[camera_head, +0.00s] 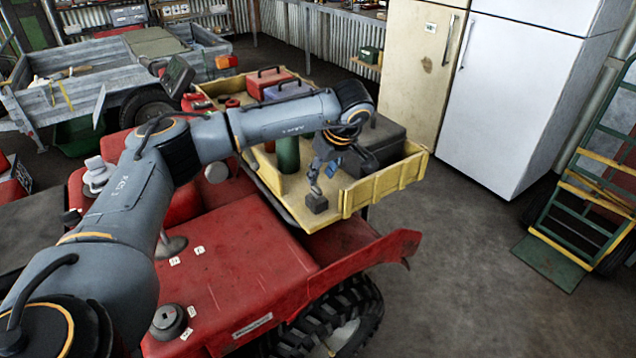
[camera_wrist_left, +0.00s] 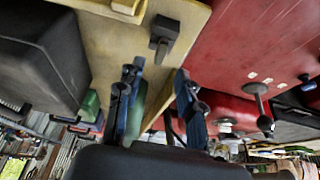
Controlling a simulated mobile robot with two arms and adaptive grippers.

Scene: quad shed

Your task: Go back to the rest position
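My left arm (camera_head: 150,210) reaches from the left across the red quad, with its forearm over the yellow cargo tray (camera_head: 385,187). My left gripper (camera_head: 322,178) hangs down near the front right of the tray, by its yellow wall. My right gripper is not in view.
The tray holds a black case (camera_head: 382,138), a green cylinder (camera_head: 288,154) and red and purple toolboxes. The red quad's body (camera_head: 245,255) lies under my arm. A white fridge (camera_head: 515,95) and a green hand truck (camera_head: 580,215) stand right. The floor (camera_head: 475,260) between is clear.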

